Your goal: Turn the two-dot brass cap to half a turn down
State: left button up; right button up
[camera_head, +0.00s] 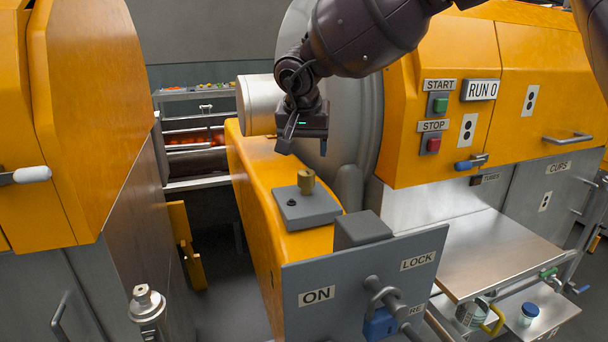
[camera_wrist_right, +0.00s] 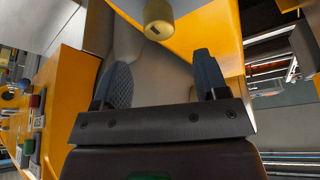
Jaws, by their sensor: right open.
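A small brass cap (camera_head: 306,181) stands upright on a grey block (camera_head: 312,211) on top of the yellow arm-like housing. In the right wrist view the brass cap (camera_wrist_right: 158,12) shows at the top edge, cut off by the frame, with a small dark mark on its side. I cannot make out two dots on it. My right gripper (camera_head: 287,144) is above and slightly left of the cap, apart from it. In the right wrist view its two fingers (camera_wrist_right: 157,82) are spread with nothing between them. My left gripper is out of view.
A large grey drum (camera_head: 345,130) is just behind my gripper. START and STOP buttons are on the yellow cabinet (camera_head: 400,110) at right. A steel shelf (camera_head: 490,255) lies lower right.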

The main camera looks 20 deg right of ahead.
aim_at(306, 171)
jog(key=x, duration=0.8)
jog(key=shift+s+f, duration=0.1)
jog(key=shift+f, duration=0.05)
jog(key=shift+b+x, duration=0.3)
jog(key=shift+x, duration=0.5)
jog(key=c, duration=0.9)
